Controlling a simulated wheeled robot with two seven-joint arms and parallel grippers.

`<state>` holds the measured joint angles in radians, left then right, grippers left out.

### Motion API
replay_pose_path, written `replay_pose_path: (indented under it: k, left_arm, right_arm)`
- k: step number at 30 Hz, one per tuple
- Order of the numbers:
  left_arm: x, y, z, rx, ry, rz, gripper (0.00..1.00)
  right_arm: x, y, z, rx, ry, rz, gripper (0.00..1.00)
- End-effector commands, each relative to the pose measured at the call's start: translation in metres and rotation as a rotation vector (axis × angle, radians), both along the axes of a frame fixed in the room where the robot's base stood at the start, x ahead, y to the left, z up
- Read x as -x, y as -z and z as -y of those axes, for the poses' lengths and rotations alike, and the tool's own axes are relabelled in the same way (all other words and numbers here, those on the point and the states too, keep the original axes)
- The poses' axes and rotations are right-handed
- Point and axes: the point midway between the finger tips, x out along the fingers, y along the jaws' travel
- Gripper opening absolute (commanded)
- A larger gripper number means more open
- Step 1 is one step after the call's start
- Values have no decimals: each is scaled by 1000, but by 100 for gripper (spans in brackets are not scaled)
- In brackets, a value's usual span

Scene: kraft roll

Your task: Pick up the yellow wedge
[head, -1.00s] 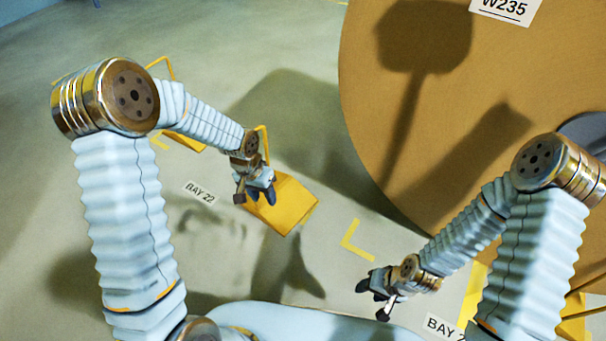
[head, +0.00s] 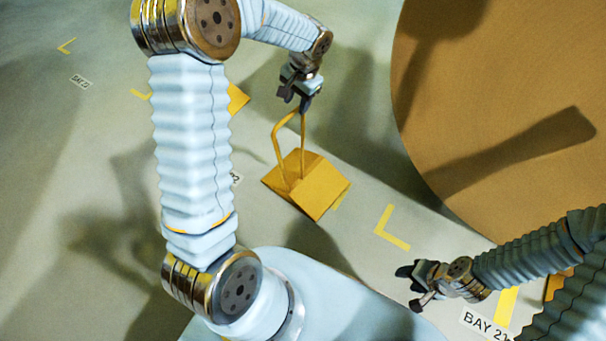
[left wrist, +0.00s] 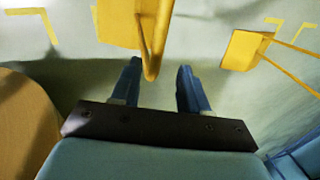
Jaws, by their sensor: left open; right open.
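The yellow wedge (head: 318,190) sits on the floor near the middle of the head view, with a tall yellow loop handle (head: 277,140) standing up from it. My left gripper (head: 295,98) is open and empty, pointing down at the top of the handle. In the left wrist view the wedge (left wrist: 115,28) is at the top, and its handle (left wrist: 154,50) reaches down to between the two open fingers (left wrist: 159,72), closer to the left one. Whether it touches a finger I cannot tell. My right gripper (head: 414,286) is open and empty, at lower right.
A huge brown roll (head: 500,110) stands at right. A second yellow wedge (head: 238,98) is partly hidden behind my left arm; a wedge with a handle shows at right in the left wrist view (left wrist: 243,48).

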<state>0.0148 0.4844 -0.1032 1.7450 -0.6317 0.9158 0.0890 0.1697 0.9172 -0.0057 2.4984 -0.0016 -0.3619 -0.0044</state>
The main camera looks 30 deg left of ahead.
Motion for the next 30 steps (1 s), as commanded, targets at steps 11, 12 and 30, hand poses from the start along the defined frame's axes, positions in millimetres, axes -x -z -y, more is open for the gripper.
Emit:
replay_pose_path:
  k: [11,12,30]
  left_arm:
    - [2,50,-4,1,-1,-1,44]
    - [2,53,-5,1,0,0,44]
    - [2,54,-5,1,0,1,0]
  right_arm:
    - [0,7,-1,-2,-2,-1,49]
    - [0,7,-1,-2,-2,-1,49]
    - [0,6,-1,-2,-2,-1,49]
